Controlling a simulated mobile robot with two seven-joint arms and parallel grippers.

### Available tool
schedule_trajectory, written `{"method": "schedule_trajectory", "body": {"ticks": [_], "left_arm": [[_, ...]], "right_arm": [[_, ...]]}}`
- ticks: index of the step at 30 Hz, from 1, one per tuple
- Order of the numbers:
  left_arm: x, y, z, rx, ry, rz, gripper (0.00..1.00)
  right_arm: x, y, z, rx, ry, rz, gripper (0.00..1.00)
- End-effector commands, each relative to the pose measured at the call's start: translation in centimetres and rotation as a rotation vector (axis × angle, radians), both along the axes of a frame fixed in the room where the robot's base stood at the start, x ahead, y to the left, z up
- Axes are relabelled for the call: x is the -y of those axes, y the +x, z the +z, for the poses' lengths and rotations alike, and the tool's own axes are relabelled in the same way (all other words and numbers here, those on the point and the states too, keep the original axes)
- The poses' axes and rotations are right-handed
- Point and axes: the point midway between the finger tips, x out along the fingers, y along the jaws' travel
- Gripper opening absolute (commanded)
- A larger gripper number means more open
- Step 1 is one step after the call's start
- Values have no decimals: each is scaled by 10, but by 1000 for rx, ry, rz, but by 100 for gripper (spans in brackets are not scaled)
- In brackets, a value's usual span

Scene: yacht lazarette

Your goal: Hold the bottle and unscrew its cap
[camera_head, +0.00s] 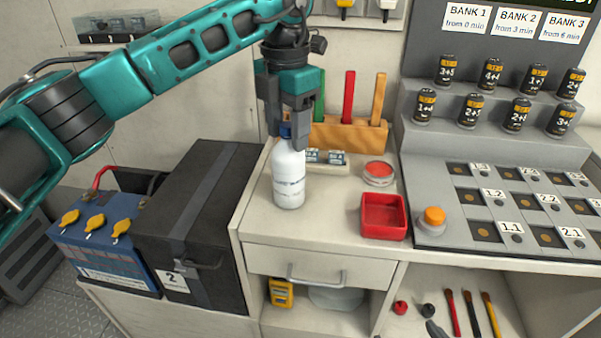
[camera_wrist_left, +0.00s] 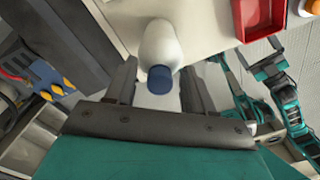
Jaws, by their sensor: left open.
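The white bottle (camera_head: 289,178) stands upright near the left edge of the counter. Its blue cap (camera_head: 285,131) is on top, partly hidden by my left gripper (camera_head: 288,128), which comes down from above. In the left wrist view the bottle (camera_wrist_left: 160,42) and its blue cap (camera_wrist_left: 162,80) lie between the two open fingers of that gripper (camera_wrist_left: 161,85), with a gap on each side of the cap. Parts of a teal arm, which look like my right arm, show at the right of the left wrist view; its jaws are too small to read.
A red tray (camera_head: 384,217) and a round tin with a red top (camera_head: 379,173) are right of the bottle. A wooden block (camera_head: 345,136) with colored handles stands behind. A black case (camera_head: 200,220) is left. An orange button (camera_head: 434,216) sits farther right.

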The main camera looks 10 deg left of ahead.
Motion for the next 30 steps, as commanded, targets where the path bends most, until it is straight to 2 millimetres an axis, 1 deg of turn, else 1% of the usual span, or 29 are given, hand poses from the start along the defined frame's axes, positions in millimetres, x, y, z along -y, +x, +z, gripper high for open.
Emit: {"method": "schedule_trajectory", "body": {"ticks": [1, 2, 3, 5, 6, 9, 12, 13, 16, 20, 21, 23, 24, 27, 30], "left_arm": [[0, 0, 0, 0, 0, 0, 53], [0, 0, 0, 0, 0, 0, 53], [0, 0, 0, 0, 0, 0, 53], [0, 0, 0, 0, 0, 0, 53], [0, 0, 0, 0, 0, 0, 53], [0, 0, 0, 0, 0, 0, 53], [0, 0, 0, 0, 0, 0, 53], [0, 0, 0, 0, 0, 0, 53], [0, 0, 0, 0, 0, 0, 53], [0, 0, 0, 0, 0, 0, 53], [0, 0, 0, 0, 0, 0, 53], [0, 0, 0, 0, 0, 0, 53], [0, 0, 0, 0, 0, 0, 53], [0, 0, 0, 0, 0, 0, 53], [0, 0, 0, 0, 0, 0, 53]], "right_arm": [[-10, 12, 20, 84, -47, 50, 92], [-17, 19, 32, 140, -86, 83, 92], [-26, 27, 50, 222, -143, 128, 92], [-41, 38, 79, 353, -239, 193, 92], [-51, 43, 98, 440, -308, 232, 92], [-76, 52, 139, 644, -495, 314, 92], [-99, 57, 170, 814, -707, 384, 92], [-106, 58, 176, 858, -778, 405, 92], [-128, 62, 190, 978, -1033, 475, 92], [-153, 71, 193, 1078, -1414, 573, 92], [-159, 74, 192, 1103, -1538, 601, 92], [-168, 79, 191, 1131, -1726, 642, 92], [-173, 82, 191, 1147, -1852, 664, 92], [-182, 89, 191, 1176, -2147, 705, 92], [-187, 95, 193, 1181, -2394, 727, 92]]}}
